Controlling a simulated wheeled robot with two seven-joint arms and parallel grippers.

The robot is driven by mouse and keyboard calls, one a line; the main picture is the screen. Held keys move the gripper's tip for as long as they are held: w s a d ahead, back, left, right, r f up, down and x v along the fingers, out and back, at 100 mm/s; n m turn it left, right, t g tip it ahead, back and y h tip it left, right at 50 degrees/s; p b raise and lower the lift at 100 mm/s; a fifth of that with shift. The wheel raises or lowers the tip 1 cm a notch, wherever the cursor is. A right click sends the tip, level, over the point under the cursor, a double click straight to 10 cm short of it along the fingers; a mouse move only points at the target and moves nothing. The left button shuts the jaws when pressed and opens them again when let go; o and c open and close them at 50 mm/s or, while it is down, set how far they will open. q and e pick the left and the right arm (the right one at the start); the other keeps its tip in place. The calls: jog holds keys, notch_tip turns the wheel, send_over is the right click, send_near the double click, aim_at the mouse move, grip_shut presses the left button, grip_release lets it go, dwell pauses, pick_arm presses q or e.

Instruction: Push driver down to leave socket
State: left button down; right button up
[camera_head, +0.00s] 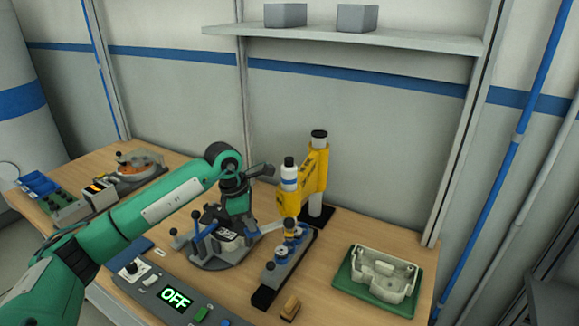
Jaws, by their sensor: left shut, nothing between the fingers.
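The driver (289,182), white and blue at the top, is held upright by a yellow arm (318,168) on a post with a dark base. Its lower end is close above a narrow grey and black rack (287,262) with several blue and metal sockets; I cannot tell whether it touches one. My left gripper (264,172) is shut and empty, just left of the driver's upper part. A small gap seems to show between them. My right gripper is not in view.
A round fixture (208,262) with dark clamps stands below my left arm. A green tray (347,283) holds a pale housing (384,270) at right. A small tan block (290,307) lies near the rack.

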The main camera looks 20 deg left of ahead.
aim_at(251, 234)
pick_arm(q)
jog(key=b+x, duration=0.2)
jog(key=x, duration=0.1)
jog(key=a+b+x, duration=0.1)
jog(key=shift+s+d+f+b, duration=0.1)
jog(key=shift+s+f+b, duration=0.25)
jog(key=shift+f, duration=0.1)
dwell(0.6)
jog(key=shift+f+b, duration=0.2)
jog(key=shift+b, duration=0.35)
jog(key=shift+r+b, duration=0.1)
jog(key=shift+b, duration=0.2)
jog(key=shift+r, duration=0.2)
jog(key=shift+w+d+r+p+v, duration=0.1)
jog(key=shift+w+d+p+v, duration=0.15)
jog(key=shift+p+v, duration=0.9)
jog(key=shift+w+d+r+p+v, duration=0.1)
jog(key=shift+d+p+v, duration=0.3)
jog(key=shift+v, duration=1.4)
jog(key=shift+w+d+r+p+v, duration=0.1)
jog(key=shift+w+d+p+v, duration=0.15)
jog(key=shift+p+v, duration=0.9)
jog(key=shift+r+b, duration=0.25)
jog(key=shift+b, duration=0.2)
